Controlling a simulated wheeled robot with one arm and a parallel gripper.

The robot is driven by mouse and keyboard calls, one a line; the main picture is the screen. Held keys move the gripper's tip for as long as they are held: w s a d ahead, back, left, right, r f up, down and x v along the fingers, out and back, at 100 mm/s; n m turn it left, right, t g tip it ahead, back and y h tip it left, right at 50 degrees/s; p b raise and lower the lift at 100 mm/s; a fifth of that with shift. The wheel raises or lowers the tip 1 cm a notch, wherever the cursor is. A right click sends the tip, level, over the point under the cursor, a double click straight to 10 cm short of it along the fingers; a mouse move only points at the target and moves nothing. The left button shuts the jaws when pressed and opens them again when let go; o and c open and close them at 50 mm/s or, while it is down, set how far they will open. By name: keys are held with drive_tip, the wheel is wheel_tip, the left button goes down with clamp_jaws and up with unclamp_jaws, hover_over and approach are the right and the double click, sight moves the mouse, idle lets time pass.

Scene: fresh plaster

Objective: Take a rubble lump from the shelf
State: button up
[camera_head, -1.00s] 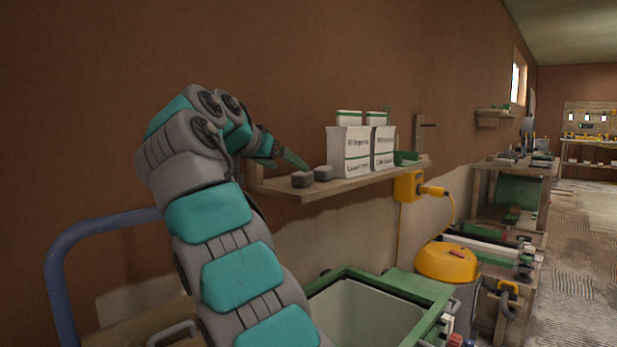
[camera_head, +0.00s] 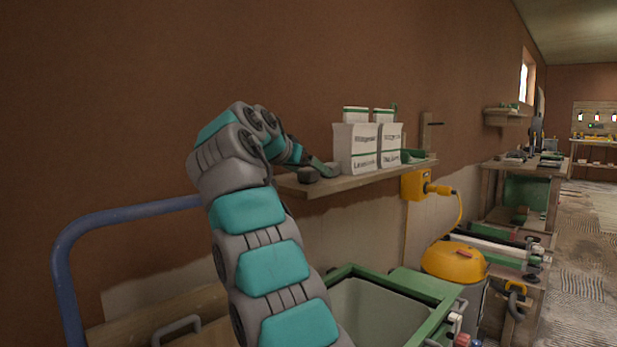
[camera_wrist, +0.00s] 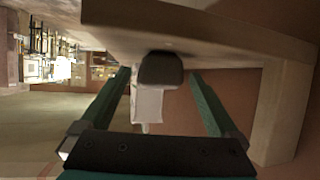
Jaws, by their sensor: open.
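The wooden shelf (camera_head: 375,178) runs along the brown wall. A dark grey rubble lump (camera_head: 308,175) sits near its left end. In the head view, a second lump seen earlier just right of it is now mostly hidden behind my gripper (camera_head: 322,167). In the wrist view the picture is upside down. A dark lump (camera_wrist: 160,69) shows against the shelf (camera_wrist: 215,45), between the tips of my gripper's two green fingers (camera_wrist: 160,78). The fingers are open, with a gap on each side of the lump, and hold nothing. I cannot tell which lump this is.
White paper bags (camera_head: 356,150) stand on the shelf just beyond the lumps, with a green item (camera_head: 412,156) farther right. A yellow box (camera_head: 414,185) with a cable hangs below the shelf. A green-rimmed bin (camera_head: 375,290) stands below.

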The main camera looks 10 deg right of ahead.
drive_tip(key=shift+c, duration=0.3)
clamp_jaws()
idle(0.4)
